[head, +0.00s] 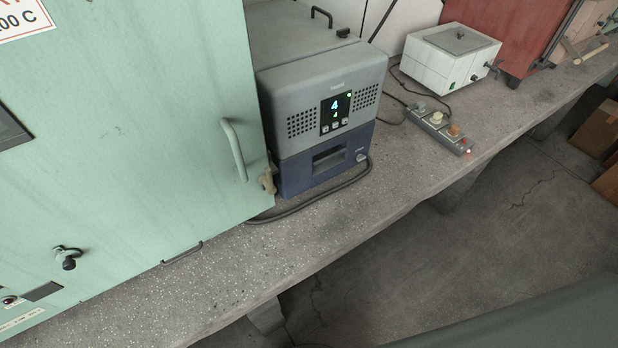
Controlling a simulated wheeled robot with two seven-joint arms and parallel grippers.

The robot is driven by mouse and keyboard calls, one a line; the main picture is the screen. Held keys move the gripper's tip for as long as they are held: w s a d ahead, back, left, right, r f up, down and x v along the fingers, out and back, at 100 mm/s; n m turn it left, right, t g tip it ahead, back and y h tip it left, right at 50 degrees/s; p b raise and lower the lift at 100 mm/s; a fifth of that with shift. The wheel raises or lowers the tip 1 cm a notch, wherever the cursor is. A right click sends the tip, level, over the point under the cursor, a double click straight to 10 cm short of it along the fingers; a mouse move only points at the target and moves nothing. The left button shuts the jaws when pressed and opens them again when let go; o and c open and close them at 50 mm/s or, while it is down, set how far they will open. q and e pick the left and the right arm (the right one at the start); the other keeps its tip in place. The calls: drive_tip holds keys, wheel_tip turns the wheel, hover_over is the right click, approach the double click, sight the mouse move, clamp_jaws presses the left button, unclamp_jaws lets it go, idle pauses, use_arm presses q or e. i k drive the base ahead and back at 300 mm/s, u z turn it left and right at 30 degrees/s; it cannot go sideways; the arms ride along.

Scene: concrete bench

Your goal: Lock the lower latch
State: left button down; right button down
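A large pale green cabinet (130,150) fills the left of the head view, with an upright handle (233,150) near its right edge. A small brass-coloured fitting (267,182) sits on that edge below the handle; it looks like a latch, but its state is too small to tell. A dark knob on a metal bracket (68,260) is low on the cabinet's front. No label shows which part is the lower latch. Neither of my grippers is in view.
A grey and blue device (322,100) with a lit display stands right of the cabinet on the concrete bench (330,235). A cable runs along its base. A power strip (440,128) and a white box (450,55) are farther right. The bench front is mostly clear.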

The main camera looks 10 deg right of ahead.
sight(265, 180)
drive_tip(key=u, duration=1.65)
drive_tip(key=k, duration=1.25)
drive_tip(key=z, duration=1.4)
drive_tip(key=i, duration=0.5)
drive_tip(key=z, duration=0.05)
